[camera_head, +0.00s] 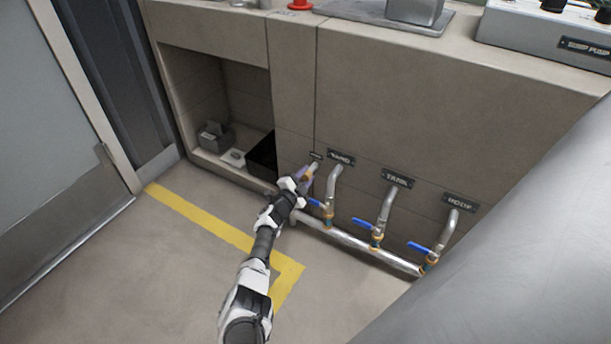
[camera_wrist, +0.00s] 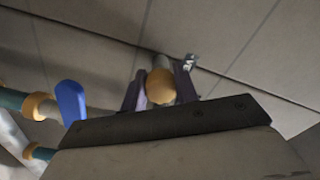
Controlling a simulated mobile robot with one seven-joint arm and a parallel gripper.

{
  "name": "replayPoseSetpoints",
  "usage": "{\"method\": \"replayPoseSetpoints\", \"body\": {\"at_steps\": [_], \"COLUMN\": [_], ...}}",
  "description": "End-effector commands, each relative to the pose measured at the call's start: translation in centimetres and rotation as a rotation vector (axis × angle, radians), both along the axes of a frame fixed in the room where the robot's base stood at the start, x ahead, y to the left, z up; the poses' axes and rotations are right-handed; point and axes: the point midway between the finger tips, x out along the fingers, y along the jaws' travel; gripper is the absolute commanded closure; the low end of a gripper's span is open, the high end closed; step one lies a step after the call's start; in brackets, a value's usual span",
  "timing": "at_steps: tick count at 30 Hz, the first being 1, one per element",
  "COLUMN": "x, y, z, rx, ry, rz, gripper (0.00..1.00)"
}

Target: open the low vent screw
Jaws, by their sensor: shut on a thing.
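The low vent screw shows in the wrist view as a round brass end (camera_wrist: 161,87) on a short grey stub that comes out of the tiled wall. My gripper (camera_head: 308,174) is at the low wall, left of the first pipe. Its two dark fingers stand on either side of the brass end, and it is shut on it. In the head view my fingers and wrist hide most of the screw. A small dark label (camera_head: 315,156) sits just above it; its text is too small to read. I cannot tell how far the screw is turned.
Pipes with blue-handled valves stand close on the right, under the YARD (camera_head: 341,158), TANK (camera_head: 397,178) and ROOF (camera_head: 459,202) plates. A blue handle (camera_wrist: 71,101) is near my gripper. An open alcove (camera_head: 235,110) is to the left. Floor with yellow tape (camera_head: 203,217) is clear.

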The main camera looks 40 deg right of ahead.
Motion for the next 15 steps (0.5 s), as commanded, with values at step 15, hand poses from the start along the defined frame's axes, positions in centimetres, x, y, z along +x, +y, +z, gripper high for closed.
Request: {"method": "replayPoseSetpoints", "body": {"at_steps": [15], "x": [-0.11], "y": [-0.11], "z": [-0.03], "rx": [-0.131], "ry": [0.318], "rz": [-0.001], "gripper": [0.93]}}
